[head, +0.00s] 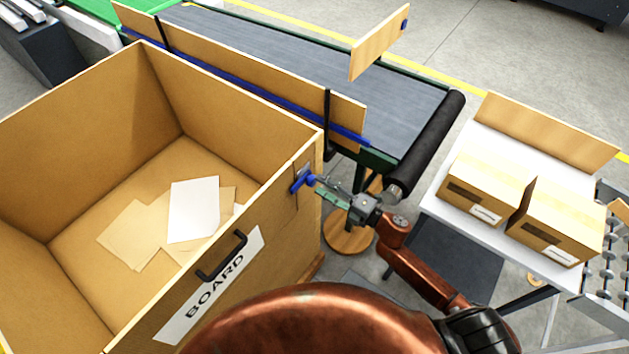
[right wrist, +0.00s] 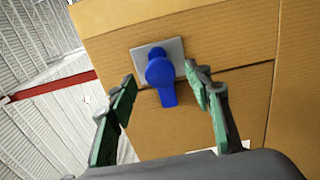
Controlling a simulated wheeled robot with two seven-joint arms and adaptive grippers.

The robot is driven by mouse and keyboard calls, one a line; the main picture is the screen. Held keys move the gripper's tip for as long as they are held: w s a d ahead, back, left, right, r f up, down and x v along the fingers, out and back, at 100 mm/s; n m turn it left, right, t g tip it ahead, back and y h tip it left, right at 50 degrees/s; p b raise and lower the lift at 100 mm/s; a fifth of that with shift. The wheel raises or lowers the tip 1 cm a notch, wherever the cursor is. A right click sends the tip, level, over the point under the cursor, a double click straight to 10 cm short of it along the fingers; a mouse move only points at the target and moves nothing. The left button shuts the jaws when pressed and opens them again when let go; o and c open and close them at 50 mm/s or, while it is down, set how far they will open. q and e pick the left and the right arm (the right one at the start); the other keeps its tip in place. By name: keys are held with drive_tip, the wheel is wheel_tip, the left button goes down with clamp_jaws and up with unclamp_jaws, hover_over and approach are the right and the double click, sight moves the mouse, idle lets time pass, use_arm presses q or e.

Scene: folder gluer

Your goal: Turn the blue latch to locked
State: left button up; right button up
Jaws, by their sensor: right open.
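The blue latch (head: 302,182) sits near the top right corner of the front wall of a large cardboard bin (head: 65,95) labelled BOARD. In the right wrist view the latch (right wrist: 160,76) is a round blue knob with a short handle, on a grey square plate (right wrist: 178,50). Its handle points toward the bottom of that picture. My right gripper (head: 322,189) is open in front of the latch. In the wrist view its green-padded fingers (right wrist: 166,98) stand on either side of the latch, the right one close to the plate. I cannot tell whether either touches. My left gripper is not in view.
A black handle (head: 222,258) is on the bin's front wall. Loose sheets (head: 194,208) lie inside the bin. A conveyor (head: 300,65) with a dark end roller runs behind. A white table (head: 440,205) with cardboard boxes (head: 487,190) stands at right. A round wooden stool (head: 350,235) is below my gripper.

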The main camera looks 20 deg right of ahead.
drive_tip(key=v, duration=0.7)
drive_tip(key=shift+s+d, duration=0.1)
drive_tip(key=w+d+f+m+h+b, duration=0.1)
drive_tip(key=d+f+m+h, duration=0.3)
drive_tip(key=f, duration=0.6)
drive_tip(key=d+f+m+h+b, duration=0.15)
drive_tip(key=d+f+m, duration=0.35)
drive_tip(key=f, duration=0.6)
drive_tip(key=s+d+f+m+g+h+b, duration=0.1)
drive_tip(key=s+d+f+m+g+h, duration=0.2)
drive_tip(key=f, duration=0.8)
drive_tip(key=s+d+f+m+h+b, duration=0.1)
drive_tip(key=s+d+f+m+h, duration=0.15)
drive_tip(key=s+d+f, duration=0.55)
drive_tip(key=s+a+f+m+g+b, duration=0.1)
drive_tip(key=s+a+f+m+g, duration=0.15)
drive_tip(key=s+f, duration=0.6)
drive_tip(key=s+a+f+m+g, duration=0.1)
drive_tip(key=s+f+m+g, duration=0.2)
drive_tip(key=s+f, duration=0.55)
drive_tip(key=s+a+f+m+g+b, duration=0.1)
drive_tip(key=s+a+f+m+g, duration=0.1)
drive_tip(key=s+f, duration=0.4)
drive_tip(key=s+a+f+m+g+b, duration=0.1)
drive_tip(key=s+a+f, duration=0.3)
drive_tip(key=s, duration=0.9)
wheel_tip(320, 180, down, 4)
drive_tip(key=shift+s+a+r+m+g, duration=0.2)
drive_tip(key=shift+s+a+m+g, duration=0.1)
drive_tip(key=shift+m+g, duration=0.5)
